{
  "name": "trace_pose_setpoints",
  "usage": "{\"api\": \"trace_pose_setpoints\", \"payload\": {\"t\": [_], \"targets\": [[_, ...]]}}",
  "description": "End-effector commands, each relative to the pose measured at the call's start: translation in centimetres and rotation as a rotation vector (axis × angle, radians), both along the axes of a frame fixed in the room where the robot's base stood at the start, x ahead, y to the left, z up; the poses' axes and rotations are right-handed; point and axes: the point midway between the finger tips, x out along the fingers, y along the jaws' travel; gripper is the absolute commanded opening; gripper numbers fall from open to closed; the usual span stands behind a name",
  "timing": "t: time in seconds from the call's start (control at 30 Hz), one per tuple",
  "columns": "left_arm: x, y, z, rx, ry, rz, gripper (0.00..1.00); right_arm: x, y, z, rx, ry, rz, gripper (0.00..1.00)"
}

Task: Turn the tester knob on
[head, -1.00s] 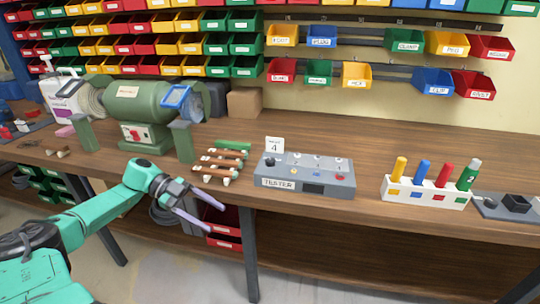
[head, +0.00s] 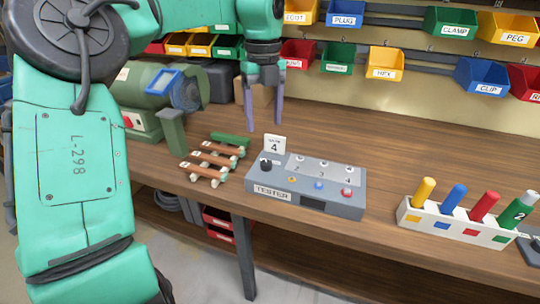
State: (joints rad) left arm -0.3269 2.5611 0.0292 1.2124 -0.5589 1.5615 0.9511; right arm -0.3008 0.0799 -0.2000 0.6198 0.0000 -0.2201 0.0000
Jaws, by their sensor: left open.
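The grey tester box (head: 330,205) stands on the workbench near its front edge, with a "TESTER" label on its front. Its black knob (head: 266,164) is at the left end of the top, in front of a small white card marked 4 (head: 275,145). Numbered positions and small yellow, blue and red buttons are on the top. My left gripper (head: 265,122) points down, open and empty, above the bench behind the knob and apart from it. Which way the knob points is too small to tell. My right gripper is not in view.
A green bench grinder (head: 145,95) is further left. A white block with coloured pegs (head: 455,226) stands to the right. Bins (head: 385,62) hang behind. The bench between tester and peg block is clear.

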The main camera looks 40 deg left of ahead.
Motion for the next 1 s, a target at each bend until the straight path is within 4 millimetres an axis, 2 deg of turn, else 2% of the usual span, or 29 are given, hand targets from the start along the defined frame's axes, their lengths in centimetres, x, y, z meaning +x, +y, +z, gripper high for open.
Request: {"api": "trace_pose_setpoints", "payload": {"t": [0.03,0.2,0.4,0.53,0.77,0.87,0.93,0.97,1.0], "targets": [[-0.1,0.0,-1.7,-0.001,0.005,-0.001,0.69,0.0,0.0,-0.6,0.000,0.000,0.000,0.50],[-0.1,-0.1,-6.3,-0.005,0.005,-0.002,0.69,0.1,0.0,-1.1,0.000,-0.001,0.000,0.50],[0.0,-0.1,-10.4,-0.003,0.003,-0.001,0.69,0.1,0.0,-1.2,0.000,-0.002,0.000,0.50],[0.0,-0.1,-11.5,-0.003,0.001,-0.001,0.69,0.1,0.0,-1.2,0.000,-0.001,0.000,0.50],[0.1,-0.1,-11.6,-0.002,0.000,0.000,0.69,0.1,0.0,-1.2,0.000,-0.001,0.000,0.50],[0.1,-0.1,-11.6,-0.002,0.000,0.000,0.34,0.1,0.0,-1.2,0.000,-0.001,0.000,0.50],[0.1,-0.1,-11.6,-0.002,0.000,0.000,0.08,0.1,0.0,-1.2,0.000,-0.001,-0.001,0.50],[0.1,-0.1,-11.6,-0.002,0.000,0.000,0.00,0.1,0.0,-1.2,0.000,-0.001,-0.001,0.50],[0.1,-0.1,-11.6,-0.002,0.000,0.000,0.00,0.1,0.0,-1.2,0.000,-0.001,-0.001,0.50]]}}
